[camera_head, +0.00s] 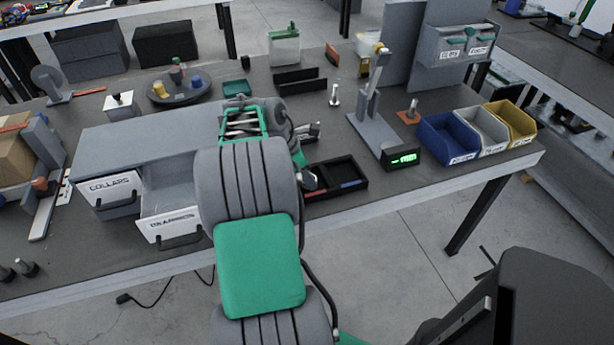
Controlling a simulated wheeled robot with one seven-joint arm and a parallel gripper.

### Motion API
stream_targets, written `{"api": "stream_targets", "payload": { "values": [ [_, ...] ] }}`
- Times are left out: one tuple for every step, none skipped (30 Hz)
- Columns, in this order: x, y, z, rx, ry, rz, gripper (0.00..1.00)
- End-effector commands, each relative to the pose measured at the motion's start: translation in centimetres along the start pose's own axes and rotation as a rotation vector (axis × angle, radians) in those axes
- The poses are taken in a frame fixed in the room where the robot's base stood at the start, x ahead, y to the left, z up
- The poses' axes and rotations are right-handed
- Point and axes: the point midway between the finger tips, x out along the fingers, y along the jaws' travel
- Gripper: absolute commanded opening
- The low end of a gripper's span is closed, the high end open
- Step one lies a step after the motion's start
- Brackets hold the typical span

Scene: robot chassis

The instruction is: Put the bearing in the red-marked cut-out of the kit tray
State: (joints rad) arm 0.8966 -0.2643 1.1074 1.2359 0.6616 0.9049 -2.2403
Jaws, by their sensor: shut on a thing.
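The black kit tray (352,164) lies on the bench right of my arm. Its cut-outs are dark, with a red mark along the front left and a blue mark at the front right. My arm covers the tray's left end. My gripper (309,180) is mostly hidden behind my own arm links; what seems to be its end shows as a small grey piece at the tray's left edge. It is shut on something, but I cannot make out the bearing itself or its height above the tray.
A grey drawer cabinet (124,150) stands left, with an open drawer (168,222) at the front. A grey stand (372,130) with a green-lit display (403,158) is right of the tray. Blue (447,140), grey and yellow bins stand farther right. Black holders (300,80) lie behind.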

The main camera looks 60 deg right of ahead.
Motion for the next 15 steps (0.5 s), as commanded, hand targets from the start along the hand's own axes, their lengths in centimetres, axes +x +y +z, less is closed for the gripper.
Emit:
{"api": "stream_targets", "payload": {
  "values": [
    [0.14,-0.04,-0.06,-0.001,0.000,-0.001,0.00],
    [0.23,-0.05,-0.10,0.000,0.000,-0.002,0.00],
    [0.26,-0.05,-0.11,0.000,0.000,-0.002,0.43],
    [0.25,-0.05,-0.11,0.000,0.000,-0.002,0.45],
    [0.25,-0.05,-0.11,0.000,0.000,-0.002,0.47],
    [0.25,-0.05,-0.11,0.000,0.000,-0.002,0.49],
    [0.24,-0.05,-0.11,0.000,0.000,-0.002,0.49],
    [0.24,-0.05,-0.11,0.000,0.000,-0.002,0.49],
    [0.24,-0.05,-0.10,0.000,0.000,-0.002,0.49],
    [0.23,-0.04,-0.10,0.000,0.000,-0.002,0.49],
    [0.23,-0.04,-0.10,0.000,0.000,-0.002,0.49],
    [0.22,-0.04,-0.10,0.000,0.000,-0.001,0.49],
    [0.16,-0.03,-0.07,0.000,0.000,-0.001,0.49],
    [0.05,-0.01,-0.03,0.000,0.000,0.000,0.49],
    [-0.30,0.03,0.06,0.001,0.000,0.001,0.49]
  ]
}}
